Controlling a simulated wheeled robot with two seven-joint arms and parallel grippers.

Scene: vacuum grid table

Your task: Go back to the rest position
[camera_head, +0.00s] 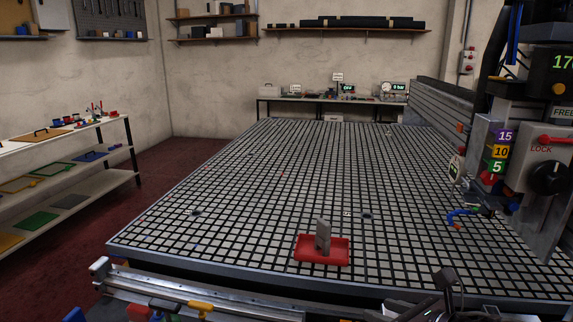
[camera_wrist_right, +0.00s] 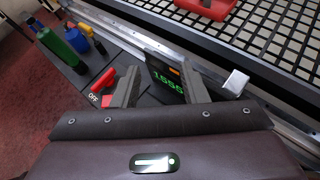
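My right gripper (camera_head: 446,284) shows at the bottom right of the head view, in front of the table's near edge. In the right wrist view its two fingers (camera_wrist_right: 160,82) are spread apart with nothing between them. Below and beyond them are a dark display with green digits (camera_wrist_right: 168,82) and a red switch marked OFF (camera_wrist_right: 103,80). My left gripper is in neither view. The vacuum grid table (camera_head: 240,200) fills the middle of the head view. A red tray (camera_head: 308,256) with an upright grey part (camera_head: 323,237) stands near its front edge.
A metal rail (camera_head: 190,290) runs along the table's front. A machine column with a LOCK knob (camera_head: 548,178) stands at the right. Shelving (camera_head: 60,205) stands at the left. Most of the grid is clear.

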